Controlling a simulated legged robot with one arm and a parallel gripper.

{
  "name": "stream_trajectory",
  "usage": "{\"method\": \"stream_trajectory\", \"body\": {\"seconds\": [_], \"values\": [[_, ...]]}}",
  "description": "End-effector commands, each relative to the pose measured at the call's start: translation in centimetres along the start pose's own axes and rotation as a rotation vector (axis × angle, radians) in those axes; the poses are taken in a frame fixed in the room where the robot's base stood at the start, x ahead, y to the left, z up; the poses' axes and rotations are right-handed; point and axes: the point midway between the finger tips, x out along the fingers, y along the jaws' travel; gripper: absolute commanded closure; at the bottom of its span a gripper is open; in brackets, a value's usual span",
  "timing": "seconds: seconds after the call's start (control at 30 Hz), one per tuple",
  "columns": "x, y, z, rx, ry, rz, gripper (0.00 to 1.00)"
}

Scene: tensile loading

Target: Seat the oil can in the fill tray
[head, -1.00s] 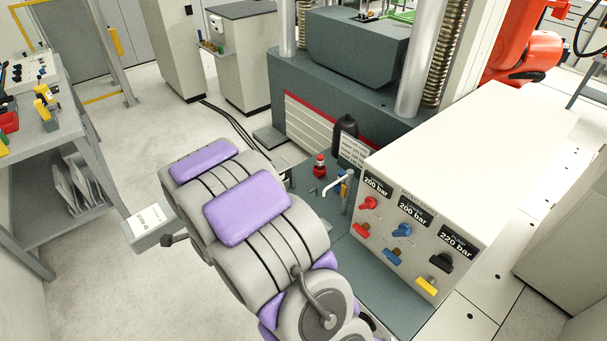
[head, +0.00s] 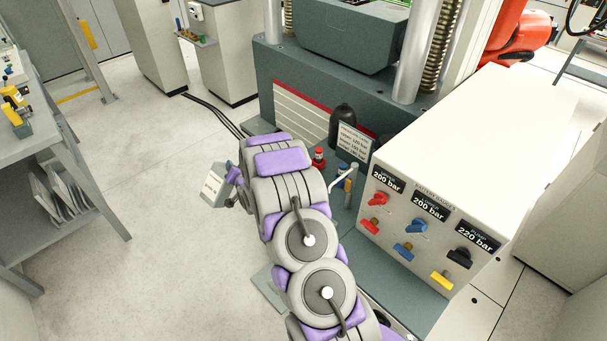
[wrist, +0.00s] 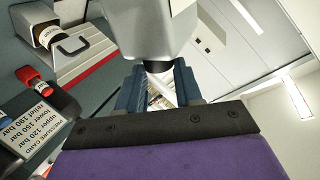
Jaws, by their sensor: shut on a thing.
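A pale grey, boxy can with a white label (head: 213,187) is at my gripper (head: 232,171) in the head view, tilted and clear of the floor; I take it to be the oil can. In the wrist view its grey body (wrist: 155,28) rises past my gripper (wrist: 158,88). The blue-grey fingers are shut on it around a narrow dark part. My arm hides part of the machine base. I cannot clearly identify the fill tray; a pale box-like holder with a black handle (wrist: 72,43) shows at upper left in the wrist view.
A black bottle (head: 343,122), a red-capped fitting (head: 318,157) and a pressure card (head: 354,141) stand on the machine base right of my gripper. A white valve console (head: 428,225) is farther right. A grey bench (head: 95,195) stands left. Floor between is open.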

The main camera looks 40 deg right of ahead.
Motion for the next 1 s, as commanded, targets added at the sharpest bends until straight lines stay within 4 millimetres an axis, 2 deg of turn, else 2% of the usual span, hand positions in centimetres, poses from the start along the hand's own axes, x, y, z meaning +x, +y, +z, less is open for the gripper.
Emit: {"method": "stream_trajectory", "body": {"seconds": [0.03,0.3,0.5,0.6,0.7,0.8,1.0], "values": [[0.7,2.1,-0.6,-0.053,0.028,0.004,1.00],[2.7,12.0,-3.8,-0.357,0.177,0.006,1.00],[2.5,19.6,-5.6,-0.524,0.267,0.028,1.00],[2.1,22.6,-6.2,-0.581,0.301,0.041,1.00],[1.7,24.9,-6.7,-0.622,0.324,0.053,1.00],[1.4,26.2,-7.0,-0.646,0.339,0.059,1.00],[1.1,27.3,-7.2,-0.662,0.350,0.066,1.00]]}}
